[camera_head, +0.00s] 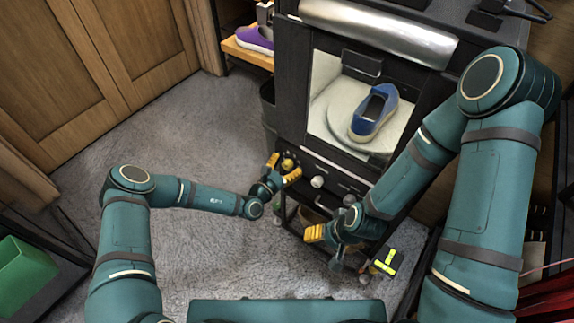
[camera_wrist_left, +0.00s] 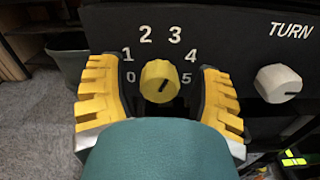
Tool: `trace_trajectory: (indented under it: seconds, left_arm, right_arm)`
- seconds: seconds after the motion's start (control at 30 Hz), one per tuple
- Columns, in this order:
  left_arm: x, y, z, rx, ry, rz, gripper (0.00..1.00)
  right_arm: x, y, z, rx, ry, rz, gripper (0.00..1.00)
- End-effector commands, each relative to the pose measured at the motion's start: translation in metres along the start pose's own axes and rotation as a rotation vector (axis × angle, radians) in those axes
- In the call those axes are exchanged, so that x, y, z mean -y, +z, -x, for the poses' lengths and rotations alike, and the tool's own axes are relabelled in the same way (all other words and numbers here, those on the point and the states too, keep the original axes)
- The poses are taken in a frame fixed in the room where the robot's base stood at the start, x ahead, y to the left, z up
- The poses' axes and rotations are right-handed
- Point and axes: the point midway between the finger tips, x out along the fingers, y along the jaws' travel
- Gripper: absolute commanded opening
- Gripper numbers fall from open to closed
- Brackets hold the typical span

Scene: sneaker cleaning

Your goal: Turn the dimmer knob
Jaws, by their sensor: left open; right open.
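The yellow dimmer knob (camera_wrist_left: 160,80) sits on a black panel inside an arc of white numbers from 0 to 5. A short dark mark shows on its face, but I cannot tell which number it points to. My left gripper (camera_wrist_left: 160,100) is open, with one yellow finger on each side of the knob and gaps showing between. In the head view the knob (camera_head: 288,163) sits between the fingers of my left gripper (camera_head: 283,168), on the front of the black cabinet. My right gripper (camera_head: 338,236) is open and lower, in front of the cabinet, away from the knob.
A white knob (camera_wrist_left: 278,83) under the word TURN is right of the dimmer; it also shows in the head view (camera_head: 317,182). Above, a blue sneaker (camera_head: 374,113) stands on a round plate in the lit chamber. A purple shoe (camera_head: 254,39) sits on a wooden shelf.

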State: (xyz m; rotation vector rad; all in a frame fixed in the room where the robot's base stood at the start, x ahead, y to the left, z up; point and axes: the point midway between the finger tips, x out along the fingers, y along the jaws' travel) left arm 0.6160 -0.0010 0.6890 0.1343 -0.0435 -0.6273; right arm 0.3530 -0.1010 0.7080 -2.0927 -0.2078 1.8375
Motion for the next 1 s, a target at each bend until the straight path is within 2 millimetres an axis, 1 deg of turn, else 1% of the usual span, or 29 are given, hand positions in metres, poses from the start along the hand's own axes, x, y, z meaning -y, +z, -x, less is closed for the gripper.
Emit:
trace_trajectory:
  seconds: [0.03,0.07,0.1,0.17,0.2,0.23,0.43,0.57,0.77,1.0]
  left_arm:
    - [0.000,0.000,0.000,0.000,0.000,0.000,0.65]
    - [0.000,0.000,0.000,0.000,0.000,0.000,0.60]
    - [0.000,0.000,0.000,0.000,0.000,0.000,0.46]
    - [0.000,0.000,0.000,0.000,0.000,0.000,0.25]
    - [0.000,0.000,0.000,0.000,0.000,0.000,0.11]
    - [0.000,0.000,0.000,0.000,0.000,0.000,0.00]
    - [0.000,0.000,0.000,0.000,0.000,-0.005,0.00]
    - [0.000,0.002,0.000,0.000,0.000,-0.029,0.00]
    - [0.000,0.004,0.000,0.000,-0.001,-0.119,0.00]
    - [0.001,0.006,0.000,0.002,-0.001,-0.309,0.00]
  right_arm:
    - [0.000,0.000,0.000,0.000,0.000,0.000,0.65]
    - [0.000,0.000,0.000,0.000,0.000,0.000,0.65]
    - [0.000,0.000,0.000,0.000,0.000,0.000,0.65]
    - [0.000,0.000,0.000,0.000,0.000,0.000,0.65]
    - [0.000,0.000,0.000,0.000,0.000,0.000,0.65]
    - [0.000,0.000,0.000,0.000,0.000,0.000,0.65]
    - [0.001,0.000,0.001,0.000,0.000,0.000,0.65]
    - [0.002,0.000,0.006,0.003,0.000,0.000,0.65]
    - [0.009,0.002,0.023,0.010,-0.001,-0.002,0.65]
    - [0.019,0.004,0.051,0.023,-0.001,-0.003,0.65]
